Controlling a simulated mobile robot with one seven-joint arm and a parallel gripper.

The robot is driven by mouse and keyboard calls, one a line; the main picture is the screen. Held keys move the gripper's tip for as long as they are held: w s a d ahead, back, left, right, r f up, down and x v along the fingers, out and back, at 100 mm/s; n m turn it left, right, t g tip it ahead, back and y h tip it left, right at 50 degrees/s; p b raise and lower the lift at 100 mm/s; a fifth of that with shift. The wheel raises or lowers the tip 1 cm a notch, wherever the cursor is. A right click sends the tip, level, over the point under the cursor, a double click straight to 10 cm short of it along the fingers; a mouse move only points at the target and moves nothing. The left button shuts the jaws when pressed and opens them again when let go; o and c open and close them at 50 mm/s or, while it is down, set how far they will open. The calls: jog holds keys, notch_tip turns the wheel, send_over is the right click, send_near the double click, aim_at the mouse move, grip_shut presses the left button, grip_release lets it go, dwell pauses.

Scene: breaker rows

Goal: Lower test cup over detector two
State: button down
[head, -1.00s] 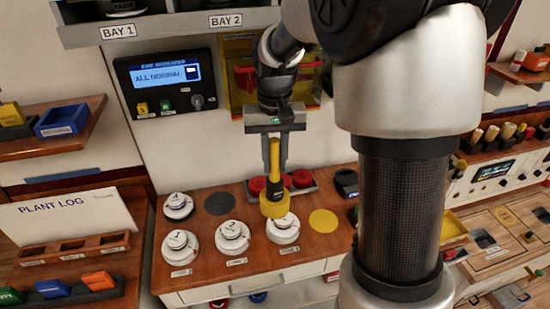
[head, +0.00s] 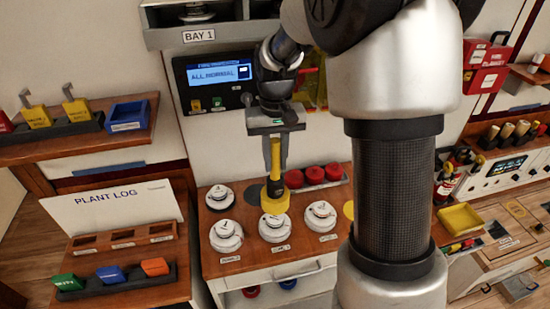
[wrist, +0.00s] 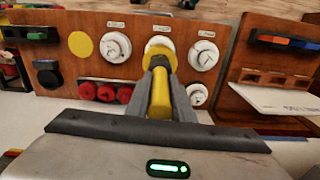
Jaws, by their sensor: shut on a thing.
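My gripper (head: 276,172) is shut on the yellow handle of the test cup (head: 274,201), which hangs upright, mouth down. In the head view the cup overlaps the back edge of detector two (head: 275,231), the middle white disc of the front row. In the wrist view the cup (wrist: 158,44) covers much of that detector (wrist: 166,40). A gap or contact below the cup cannot be told. Detector one (head: 226,238) is to its left and detector three (head: 320,217) to its right. Detector four (head: 219,197) sits behind, at the left.
Red caps (head: 314,175) stand in a rack behind the detectors. A panel (head: 218,78) on the wall reads ALL NORMAL. A flat yellow disc (wrist: 81,44) lies beside detector three. The plant log shelf (head: 115,210) is at the left.

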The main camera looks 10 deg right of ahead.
aim_at(275, 141)
jog(key=shift+f, duration=0.1)
dwell(0.4)
jog(key=shift+f+b, duration=2.1)
jog(key=shift+f, duration=0.8)
jog(key=shift+f+b, duration=0.9)
jog(key=shift+f, duration=0.55)
jog(key=c, duration=1.5)
grip_release()
jog(key=shift+o, duration=0.2)
notch_tip(275, 141, up, 18)
jog(key=shift+f+p, duration=0.25)
jog(key=shift+p, duration=0.1)
jog(key=shift+s, duration=0.1)
